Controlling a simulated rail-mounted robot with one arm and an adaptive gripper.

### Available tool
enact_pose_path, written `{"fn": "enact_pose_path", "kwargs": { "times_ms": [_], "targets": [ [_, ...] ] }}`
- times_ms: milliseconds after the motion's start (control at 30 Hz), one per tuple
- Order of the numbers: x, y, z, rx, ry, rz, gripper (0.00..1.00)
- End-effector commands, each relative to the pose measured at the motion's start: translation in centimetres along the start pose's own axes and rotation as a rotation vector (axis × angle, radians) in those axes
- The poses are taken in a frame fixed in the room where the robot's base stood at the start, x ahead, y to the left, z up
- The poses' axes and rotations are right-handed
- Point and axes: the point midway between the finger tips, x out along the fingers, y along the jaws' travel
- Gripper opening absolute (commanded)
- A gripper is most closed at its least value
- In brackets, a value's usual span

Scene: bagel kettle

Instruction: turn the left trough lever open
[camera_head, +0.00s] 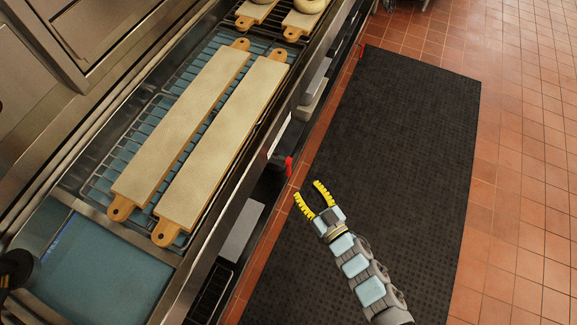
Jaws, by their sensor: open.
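A small red lever (289,166) sticks out from the front of the metal trough unit, at the middle of the picture. Another red lever (361,50) shows farther along the same front, up and to the right. The nearer one is the left of the two in the picture. My gripper (307,188) has yellow fingers spread open and empty. It is just below and right of the nearer lever, apart from it in the picture, over the floor side of the unit. The depth gap between them is hard to tell.
Two long boards (183,128) (222,143) lie on a wire rack over the blue-looking trough (100,271). Shorter boards with bagels (307,6) are at the top. A black mat (397,150) covers the tiled floor right of the unit, which looks clear.

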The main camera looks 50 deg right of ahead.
Motion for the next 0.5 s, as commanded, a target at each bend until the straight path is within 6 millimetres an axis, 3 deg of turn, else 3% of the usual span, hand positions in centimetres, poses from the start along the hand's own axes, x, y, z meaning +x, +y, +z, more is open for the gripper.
{"fn": "enact_pose_path", "kwargs": {
  "times_ms": [500],
  "targets": [
    [8.2,-0.1,0.1,0.0,0.003,-0.002,0.44]
  ]
}}
